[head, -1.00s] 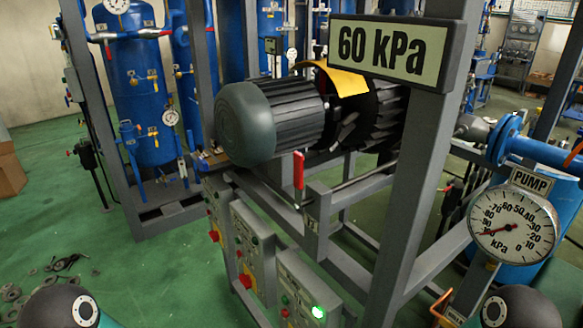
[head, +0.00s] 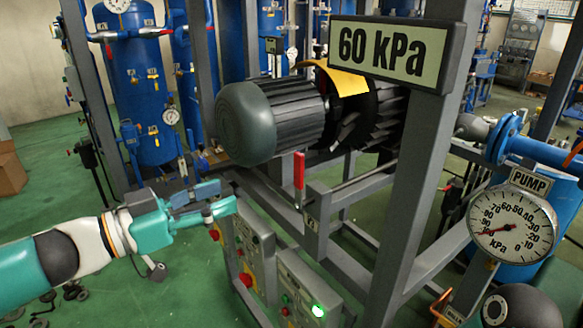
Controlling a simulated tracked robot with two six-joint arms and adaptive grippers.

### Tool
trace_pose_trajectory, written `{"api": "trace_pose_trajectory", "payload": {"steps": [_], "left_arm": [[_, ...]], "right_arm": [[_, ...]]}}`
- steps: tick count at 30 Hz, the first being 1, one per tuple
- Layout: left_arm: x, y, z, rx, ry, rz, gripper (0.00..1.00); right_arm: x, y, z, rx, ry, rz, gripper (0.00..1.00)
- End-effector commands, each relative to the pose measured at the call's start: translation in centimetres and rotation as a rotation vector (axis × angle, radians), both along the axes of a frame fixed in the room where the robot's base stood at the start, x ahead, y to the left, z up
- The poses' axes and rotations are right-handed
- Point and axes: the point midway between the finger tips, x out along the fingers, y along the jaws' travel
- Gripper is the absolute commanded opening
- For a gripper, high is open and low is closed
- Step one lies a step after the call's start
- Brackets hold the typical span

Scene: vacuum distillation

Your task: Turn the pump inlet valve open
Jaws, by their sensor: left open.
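A red lever handle (head: 299,170) hangs upright in front of the frame below the pump motor (head: 270,120). A second, orange handle (head: 440,303) shows low at the right, beside a small tag (head: 454,315) whose text is too small to read. I cannot tell for sure which handle is the pump inlet valve. The pump gauge (head: 513,225) has its red needle toward the lower left. My left gripper (head: 226,196) is open and empty, left of the red handle and apart from it, in front of the control boxes. My right gripper is not in view.
Grey frame posts (head: 425,180) and a "60 kPa" sign (head: 388,50) stand right of the red handle. Control boxes (head: 252,240) with red knobs and a green light are below it. Blue tanks (head: 137,85) stand behind. Loose round parts lie on the green floor.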

Motion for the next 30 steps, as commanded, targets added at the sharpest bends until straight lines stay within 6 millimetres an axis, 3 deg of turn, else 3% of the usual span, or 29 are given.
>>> {"api": "trace_pose_trajectory", "payload": {"steps": [5, 21, 30], "left_arm": [[1.2, -2.0, 0.0, 0.000, 0.003, -0.006, 0.48], [7.8, -10.8, -0.1, 0.000, 0.003, -0.002, 0.48], [9.5, -13.0, -0.1, -0.001, 0.002, 0.002, 0.48]], "right_arm": [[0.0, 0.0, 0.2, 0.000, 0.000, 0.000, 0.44], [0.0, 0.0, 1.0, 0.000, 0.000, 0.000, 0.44], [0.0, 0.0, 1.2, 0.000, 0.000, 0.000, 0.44]]}}
